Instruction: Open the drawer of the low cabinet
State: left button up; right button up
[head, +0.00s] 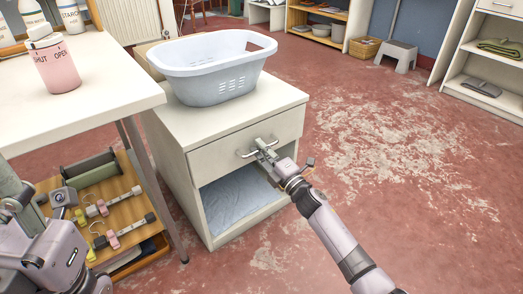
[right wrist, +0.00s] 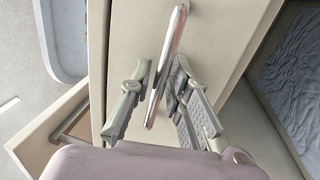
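The low cabinet (head: 180,165) is cream, with one drawer (head: 225,155) above an open compartment. The drawer front looks flush with the cabinet. A metal bar handle (head: 247,153) is on it; the handle also shows in the right wrist view (right wrist: 176,32). My right gripper (head: 262,148) is at the handle. In the right wrist view its fingers (right wrist: 162,80) are on either side of the bar, with a gap on the left; contact on the right is unclear. My left gripper (head: 18,205) is at the lower left edge, its fingers not clear.
A pale laundry basket (head: 205,75) stands on the cabinet. Folded blue cloth (head: 235,198) lies in the compartment. A white table (head: 115,95) with a pink container (head: 55,68) stands close on the left. The red floor (head: 400,210) is clear to the right.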

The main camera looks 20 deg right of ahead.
jog(key=shift+c, duration=0.5)
grip_shut()
